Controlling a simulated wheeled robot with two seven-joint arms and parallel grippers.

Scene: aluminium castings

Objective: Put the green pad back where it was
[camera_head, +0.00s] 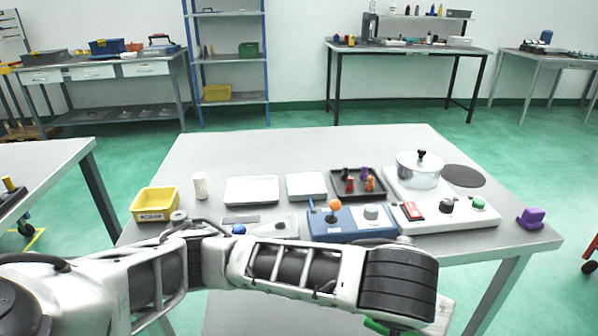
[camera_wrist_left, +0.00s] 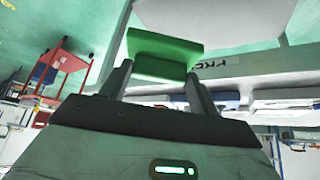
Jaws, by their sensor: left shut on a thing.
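The green pad (camera_wrist_left: 165,54) is a flat green block with a thicker part below it. In the left wrist view my left gripper (camera_wrist_left: 160,82) is shut on it, one finger on each side. In the head view a bit of green (camera_head: 379,326), likely the pad, shows at the bottom edge under my left wrist, near the table's front edge. My left arm hides most of it and most of the gripper there. My right gripper is in neither view.
On the table (camera_head: 300,147) stand a yellow bin (camera_head: 154,204), white trays, a dark tray (camera_head: 344,194) of pegs, a blue joystick box (camera_head: 340,228) and a white hotplate panel with a pot (camera_head: 418,176). A purple block (camera_head: 531,218) sits at the right corner. The back of the table is clear.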

